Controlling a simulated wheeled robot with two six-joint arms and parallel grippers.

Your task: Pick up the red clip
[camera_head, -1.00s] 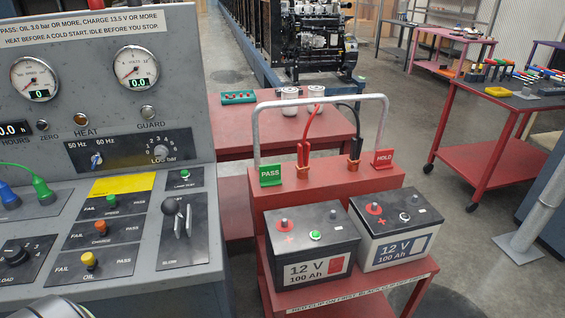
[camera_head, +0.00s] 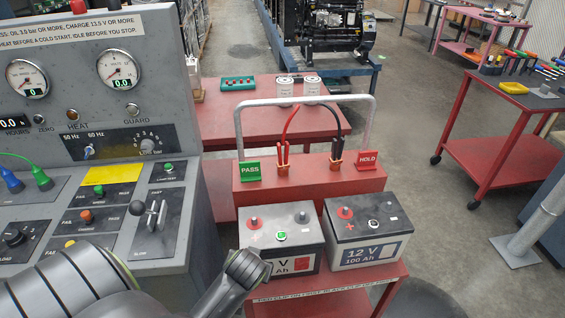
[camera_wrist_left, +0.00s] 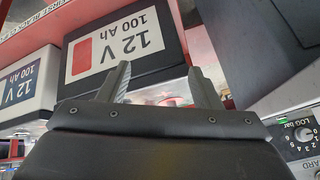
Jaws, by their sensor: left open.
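The red clip (camera_head: 283,156) stands upright in a copper-coloured holder on the red cart's upper shelf, its red cable looping up to the grey rail. The black clip (camera_head: 336,149) stands in a similar holder to its right. My left arm reaches in at the lower left of the head view, in front of the left battery, but its fingers do not show there. In the left wrist view my left gripper (camera_wrist_left: 160,82) is open and empty, with a 12 V battery (camera_wrist_left: 118,45) close beyond the fingers. The red clip cannot be made out there. My right gripper is not in view.
Two 12 V batteries, left (camera_head: 282,238) and right (camera_head: 362,232), stand on the cart's lower shelf. A green PASS sign (camera_head: 250,171) and a red HOLD sign (camera_head: 367,160) flank the clips. The grey control console (camera_head: 90,120) is at left. The floor right of the cart is clear.

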